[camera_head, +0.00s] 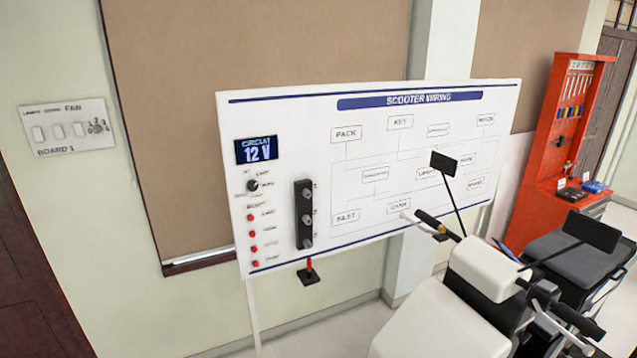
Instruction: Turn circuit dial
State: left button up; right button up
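A white wiring board (300,120) titled "SCOOTER WIRING" stands upright in the middle. The labels and the dial's pointer are too small to read. Nothing covers the dial. Neither of my grippers is in view.
Below the dial is a column of red buttons (251,217). Beside them is a black strip with knobs (304,214). A white scooter (490,268) stands in front of the board's right part. A red tool cabinet (545,150) is at right. A switch plate (67,127) hangs left.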

aim_at(252, 185)
jog(key=z, duration=0.4)
jog(key=i, duration=1.4)
jog(key=u, duration=0.4)
